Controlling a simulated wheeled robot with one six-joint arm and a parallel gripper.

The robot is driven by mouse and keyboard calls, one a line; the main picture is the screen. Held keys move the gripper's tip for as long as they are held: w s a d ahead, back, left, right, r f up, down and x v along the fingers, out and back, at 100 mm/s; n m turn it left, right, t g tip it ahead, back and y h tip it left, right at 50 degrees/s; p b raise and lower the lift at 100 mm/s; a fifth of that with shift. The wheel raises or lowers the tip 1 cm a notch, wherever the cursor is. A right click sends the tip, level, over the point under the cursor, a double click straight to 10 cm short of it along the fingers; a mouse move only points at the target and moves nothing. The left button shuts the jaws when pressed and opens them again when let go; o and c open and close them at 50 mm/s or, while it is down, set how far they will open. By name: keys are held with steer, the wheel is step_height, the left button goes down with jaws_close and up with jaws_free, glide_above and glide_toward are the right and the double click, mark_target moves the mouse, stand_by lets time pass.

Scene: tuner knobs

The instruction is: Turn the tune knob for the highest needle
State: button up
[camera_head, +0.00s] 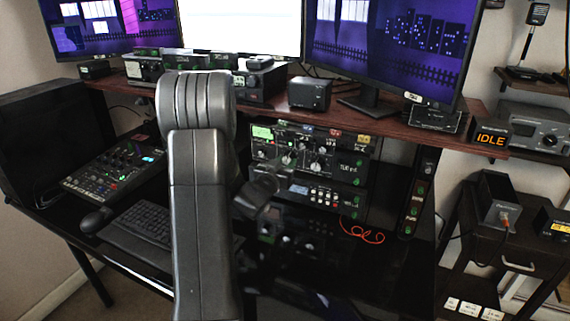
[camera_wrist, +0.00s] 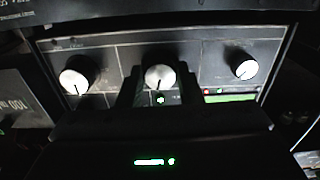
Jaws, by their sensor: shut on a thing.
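In the wrist view, the dark panel of the tuner unit (camera_wrist: 205,60) carries three silver round knobs in a row. The two fingers of my gripper (camera_wrist: 159,84) stand on either side of the middle knob (camera_wrist: 159,77) and are shut on it. The left knob (camera_wrist: 75,80) and right knob (camera_wrist: 245,68) are free. I cannot read which is labelled tune. A lit green strip (camera_wrist: 230,97), partly covered, shows at lower right. In the head view, the tuner unit (camera_head: 345,157) sits under the shelf, with a small green display (camera_head: 262,132). I cannot make out a needle.
A shelf (camera_head: 380,114) with monitors and a small black box (camera_head: 310,93) runs above the unit. A keyboard (camera_head: 143,222) and mixer (camera_head: 117,172) lie at left. A box at right displays IDLE (camera_head: 491,139).

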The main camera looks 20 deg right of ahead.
steer(key=shift+n, duration=0.3)
steer(key=n, duration=0.3)
steer(key=shift+p, duration=0.35)
steer(key=shift+n+p, duration=0.4)
steer(key=shift+n, duration=1.7)
steer(key=o, duration=1)
steer(key=b+v, duration=0.1)
steer(key=v, duration=1.3)
steer(key=shift+d, duration=0.1)
